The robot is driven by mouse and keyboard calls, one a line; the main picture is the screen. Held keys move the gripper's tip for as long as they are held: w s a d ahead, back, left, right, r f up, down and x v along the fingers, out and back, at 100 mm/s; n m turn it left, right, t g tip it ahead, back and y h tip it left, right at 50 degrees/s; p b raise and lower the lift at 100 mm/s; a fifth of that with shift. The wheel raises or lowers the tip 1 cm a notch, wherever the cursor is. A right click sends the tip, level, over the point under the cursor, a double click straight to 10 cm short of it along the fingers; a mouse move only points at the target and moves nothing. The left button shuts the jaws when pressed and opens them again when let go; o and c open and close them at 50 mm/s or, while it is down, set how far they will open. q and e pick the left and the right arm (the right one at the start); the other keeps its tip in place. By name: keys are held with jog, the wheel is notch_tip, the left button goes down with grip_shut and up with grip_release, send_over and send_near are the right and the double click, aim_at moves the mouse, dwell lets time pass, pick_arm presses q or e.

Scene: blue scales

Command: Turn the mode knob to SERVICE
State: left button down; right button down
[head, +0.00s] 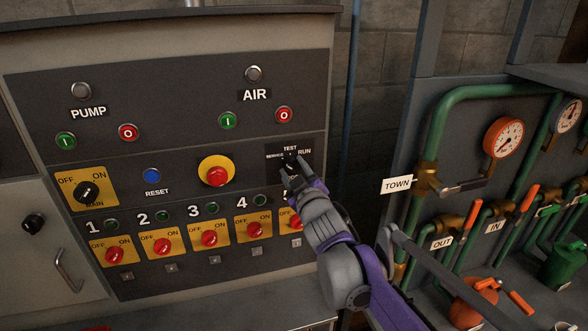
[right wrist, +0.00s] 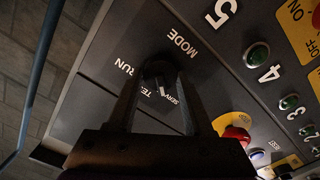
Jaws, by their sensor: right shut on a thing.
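The black mode knob (head: 291,158) is on the dark panel, at the right of the cabinet. TEST is above it, RUN to its right and SERVICE to its left. My right gripper (head: 291,168) is shut on the knob and hides part of it and the MODE label in the head view. In the right wrist view the knob (right wrist: 160,72) sits between the fingertips of my right gripper (right wrist: 160,80), with MODE, RUN and partly covered TEST and SERVICE labels around it. Which label its pointer faces is not clear. My left gripper is not in view.
A red emergency button (head: 217,176) on a yellow ring and a blue reset button (head: 152,176) are left of the knob. Numbered red switches (head: 209,238) run below. Green pipes with gauges (head: 504,137) and valves stand at the right.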

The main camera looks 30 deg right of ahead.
dwell(0.3)
jog(key=shift+c, duration=1.4)
grip_release()
pick_arm(q)
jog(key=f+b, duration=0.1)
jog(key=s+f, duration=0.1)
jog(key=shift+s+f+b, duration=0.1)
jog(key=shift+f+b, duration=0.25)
jog(key=shift+b, duration=0.05)
pick_arm(e)
jog(key=v, duration=1.1)
jog(key=shift+w, duration=0.1)
jog(key=s+a+f+m+g+y, duration=0.1)
jog(key=s+a+f+g, duration=0.3)
jog(key=f, duration=0.6)
jog(key=s+a+f+m+g+y, duration=0.1)
jog(key=s+a+f+g+y, duration=0.1)
jog(key=s+f, duration=0.5)
jog(key=s+a+f+m+g+y, duration=0.1)
jog(key=s+a+f+g, duration=0.4)
jog(key=f, duration=0.8)
jog(key=shift+s+a+m+g, duration=0.3)
jog(key=shift+s+a+m, duration=0.1)
jog(key=shift+a+m, duration=0.2)
